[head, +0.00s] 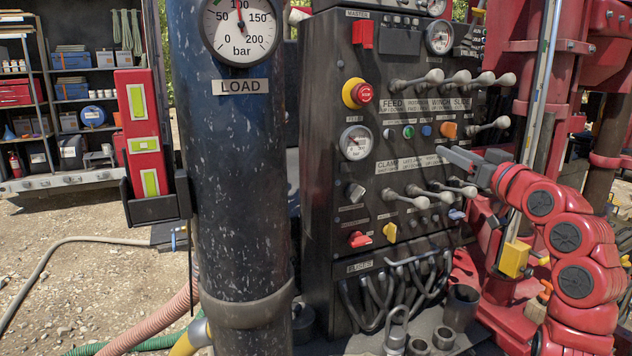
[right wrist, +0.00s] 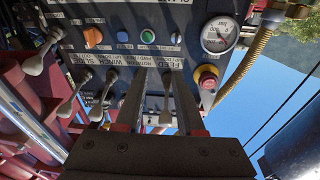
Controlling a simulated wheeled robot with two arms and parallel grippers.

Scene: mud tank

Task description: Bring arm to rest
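My right gripper (head: 450,155) reaches in from the right in the head view, in front of the black control panel (head: 325,120). It is below the upper row of levers (head: 460,78) and above the lower levers (head: 420,200). In the right wrist view, the two dark fingers of this gripper (right wrist: 160,85) stand apart. The feed lever (right wrist: 166,100) shows in the gap between them, but whether it lies between the fingers or beyond them is unclear. No grip on anything shows. My left arm and gripper are not in view.
A thick dark column with a load gauge (head: 240,25) stands left of the panel. A red emergency button (head: 362,93) is on the panel. Hoses (head: 395,290) and metal cups (head: 460,305) are below. Shelves (head: 85,90) stand at the far left, with open gravel before them.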

